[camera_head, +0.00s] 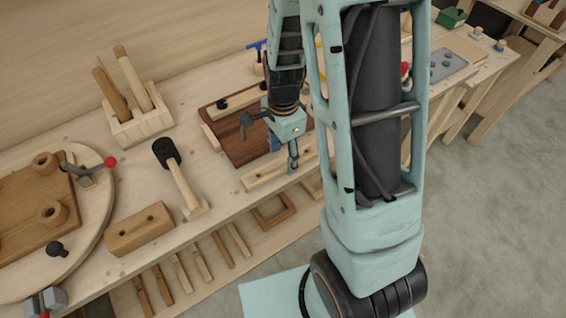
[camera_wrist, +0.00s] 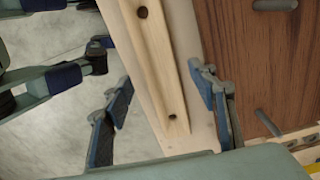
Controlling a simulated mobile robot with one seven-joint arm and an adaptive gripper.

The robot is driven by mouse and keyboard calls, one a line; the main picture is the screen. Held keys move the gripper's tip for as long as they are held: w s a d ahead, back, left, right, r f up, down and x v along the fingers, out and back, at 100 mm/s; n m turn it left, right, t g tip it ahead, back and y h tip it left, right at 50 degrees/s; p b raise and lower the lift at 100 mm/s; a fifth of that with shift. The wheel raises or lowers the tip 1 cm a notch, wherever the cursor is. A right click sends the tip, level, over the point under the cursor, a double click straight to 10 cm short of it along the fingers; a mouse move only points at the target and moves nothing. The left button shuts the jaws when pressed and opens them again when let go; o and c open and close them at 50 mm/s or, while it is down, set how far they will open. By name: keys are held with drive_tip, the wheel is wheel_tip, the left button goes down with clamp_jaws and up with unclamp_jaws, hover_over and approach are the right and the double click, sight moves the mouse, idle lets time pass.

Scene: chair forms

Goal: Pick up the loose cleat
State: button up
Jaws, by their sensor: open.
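A long pale wooden cleat (camera_wrist: 155,60) with dark holes runs between my fingers in the wrist view. In the head view a pale strip (camera_head: 262,176) lies along the bench's front edge, below my gripper (camera_head: 272,138), partly hidden by it. My gripper is open, with a blue-padded finger on each side of the cleat in the wrist view (camera_wrist: 164,92). I see no contact; the exact height above the cleat is hard to tell.
A dark brown board (camera_head: 238,140) lies behind the strip. A holed wooden block (camera_head: 140,230), a mallet (camera_head: 178,172) and a round turntable (camera_head: 92,165) stand to the left. Open floor (camera_head: 490,200) is at right.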

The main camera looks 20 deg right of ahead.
drive_tip(key=shift+f, duration=1.05)
drive_tip(key=c, duration=1.3)
drive_tip(key=shift+r, duration=0.1)
